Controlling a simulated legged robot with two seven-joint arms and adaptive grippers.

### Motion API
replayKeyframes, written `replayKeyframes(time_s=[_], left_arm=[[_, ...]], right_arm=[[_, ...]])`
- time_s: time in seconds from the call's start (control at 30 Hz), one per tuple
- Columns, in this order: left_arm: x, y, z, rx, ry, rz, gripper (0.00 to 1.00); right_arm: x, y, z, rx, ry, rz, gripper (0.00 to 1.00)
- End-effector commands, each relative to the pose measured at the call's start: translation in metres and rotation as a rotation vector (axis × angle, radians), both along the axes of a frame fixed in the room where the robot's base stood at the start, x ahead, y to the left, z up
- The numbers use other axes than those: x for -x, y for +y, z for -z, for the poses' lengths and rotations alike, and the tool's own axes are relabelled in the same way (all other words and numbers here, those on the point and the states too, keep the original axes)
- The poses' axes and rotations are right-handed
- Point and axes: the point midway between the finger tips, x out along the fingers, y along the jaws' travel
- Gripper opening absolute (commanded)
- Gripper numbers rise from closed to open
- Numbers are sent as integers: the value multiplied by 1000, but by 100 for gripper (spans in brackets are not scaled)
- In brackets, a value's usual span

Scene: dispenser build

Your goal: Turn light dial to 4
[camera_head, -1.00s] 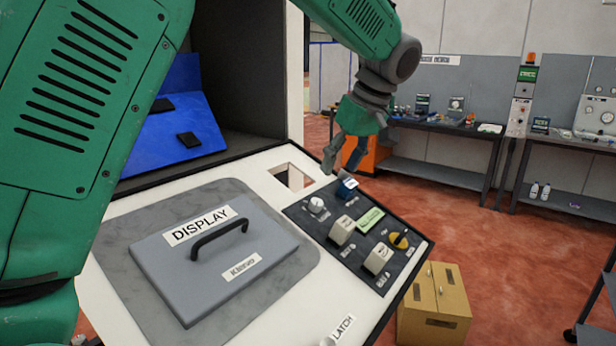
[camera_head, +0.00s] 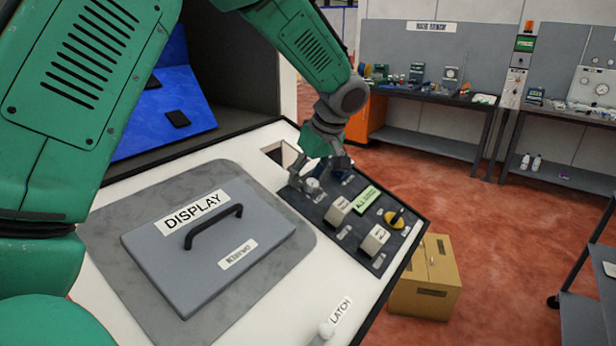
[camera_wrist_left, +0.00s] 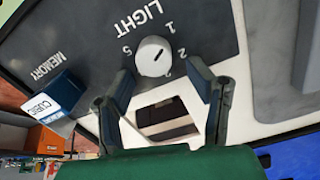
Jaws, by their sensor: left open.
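The white round light dial (camera_wrist_left: 154,57) sits on the dark control panel in the left wrist view, under the word LIGHT. A short dark mark shows on its face; some numbers around it are hidden or hard to read, so I cannot tell its setting. In the head view the dial (camera_head: 312,186) is at the panel's upper left corner. My left gripper (camera_head: 322,178) is over it, fingers pointing down. In the wrist view the open left gripper (camera_wrist_left: 161,82) has a finger on either side, with the dial just beyond the tips. My right gripper is not in view.
A blue MEMORY block (camera_wrist_left: 55,97) stands close beside the dial. A square opening (camera_head: 281,154) is just behind the panel. A grey DISPLAY lid (camera_head: 208,252) with a handle lies to the left.

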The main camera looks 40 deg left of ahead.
Motion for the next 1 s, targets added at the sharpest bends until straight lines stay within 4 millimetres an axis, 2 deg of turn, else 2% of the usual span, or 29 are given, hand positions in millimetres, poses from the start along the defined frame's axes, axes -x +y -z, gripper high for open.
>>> replayKeyframes(time_s=[0.1, 0.33, 0.37, 0.4, 0.47, 0.5, 0.7, 1.0], left_arm=[[2, -2, 6, -22, 13, -1, 46], [1, -9, 6, -27, 17, 0, 46], [1, -8, 6, -25, 17, 1, 42], [1, -6, 6, -23, 16, 0, 28], [2, -3, 7, -20, 13, 0, 7], [2, -2, 7, -19, 11, 0, 0], [0, 6, 8, -14, 8, 1, 0], [-1, 4, 8, -21, 11, 0, 0]], right_arm=[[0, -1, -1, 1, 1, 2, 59], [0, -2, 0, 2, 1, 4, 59], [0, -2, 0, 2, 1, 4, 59], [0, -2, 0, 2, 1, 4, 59], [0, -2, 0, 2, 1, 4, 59], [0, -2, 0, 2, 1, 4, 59], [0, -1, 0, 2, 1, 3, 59], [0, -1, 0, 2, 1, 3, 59]])
